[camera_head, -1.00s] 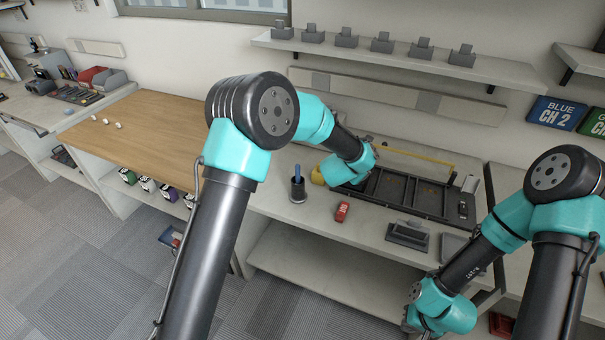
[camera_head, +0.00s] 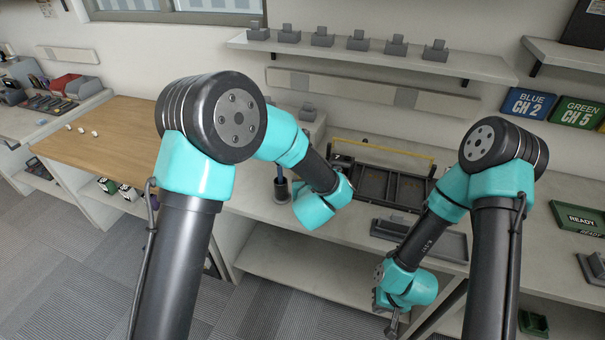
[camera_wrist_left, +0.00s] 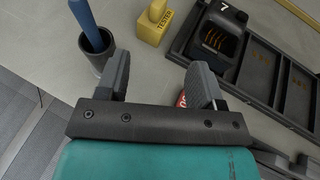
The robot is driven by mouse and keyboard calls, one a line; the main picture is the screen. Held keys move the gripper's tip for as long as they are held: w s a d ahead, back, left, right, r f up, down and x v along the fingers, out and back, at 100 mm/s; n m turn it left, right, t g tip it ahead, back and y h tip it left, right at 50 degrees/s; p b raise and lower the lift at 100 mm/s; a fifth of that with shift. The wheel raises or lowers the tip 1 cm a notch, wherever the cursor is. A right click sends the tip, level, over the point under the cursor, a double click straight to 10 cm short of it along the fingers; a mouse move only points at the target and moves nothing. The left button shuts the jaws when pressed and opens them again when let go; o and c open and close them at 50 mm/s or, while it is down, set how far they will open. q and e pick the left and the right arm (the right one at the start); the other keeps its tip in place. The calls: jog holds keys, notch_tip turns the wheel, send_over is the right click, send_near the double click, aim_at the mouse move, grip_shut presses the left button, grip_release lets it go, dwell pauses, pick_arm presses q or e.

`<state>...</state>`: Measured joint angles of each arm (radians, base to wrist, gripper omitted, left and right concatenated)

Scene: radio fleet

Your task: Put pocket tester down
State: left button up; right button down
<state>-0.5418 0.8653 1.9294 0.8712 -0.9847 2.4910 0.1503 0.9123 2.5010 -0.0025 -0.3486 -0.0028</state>
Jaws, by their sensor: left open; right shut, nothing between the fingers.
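The yellow pocket tester (camera_wrist_left: 152,27), marked TESTER, stands on the grey counter in the left wrist view, its top cut off by the picture edge. It stands just left of the black tray (camera_wrist_left: 262,80). My left gripper (camera_wrist_left: 162,76) is open, with nothing between its fingers, apart from the tester and on its near side. In the head view my left wrist hides the left fingers, and I cannot make out the tester there. My right gripper (camera_head: 392,326) is shut and empty, low in front of the counter's edge.
A dark cup (camera_wrist_left: 108,58) with a blue stick (camera_wrist_left: 86,22) stands close to the left finger. A red item (camera_wrist_left: 182,99) is mostly hidden behind the other finger. A yellow bar (camera_head: 384,149) runs behind the tray.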

pick_arm(q)
jog(key=x, duration=1.1)
jog(key=shift+w, duration=0.25)
jog(key=shift+w+f, duration=0.1)
jog(key=shift+w, duration=0.05)
jog(key=shift+r+x, duration=0.2)
jog(key=shift+x, duration=2.45)
grip_shut()
